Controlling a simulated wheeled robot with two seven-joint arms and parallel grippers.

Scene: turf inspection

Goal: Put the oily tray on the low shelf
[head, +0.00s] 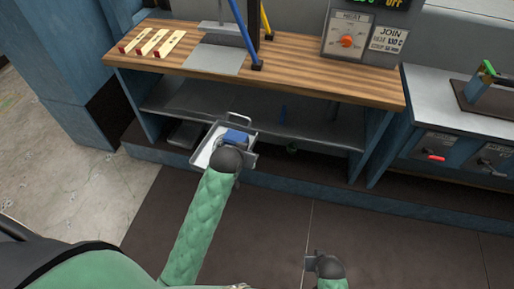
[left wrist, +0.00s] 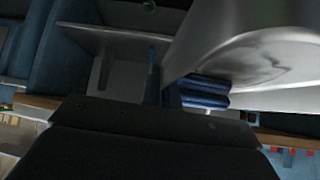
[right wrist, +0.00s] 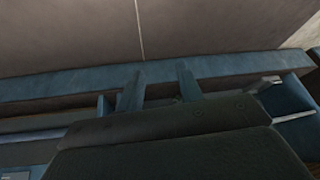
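The oily tray (head: 205,153) is a shallow pale metal tray with raised handles, just in front of the workbench's low shelf. The grey low shelf (head: 180,98) runs under the wooden top. My right gripper (right wrist: 159,86) is open and empty, low over the floor (head: 312,262).
The wooden worktop (head: 310,80) overhangs the shelf and carries tools and a heat control box (head: 347,38). A blue plinth (head: 330,190) runs along the floor. A side bench (head: 430,95) stands at right. The front floor is clear.

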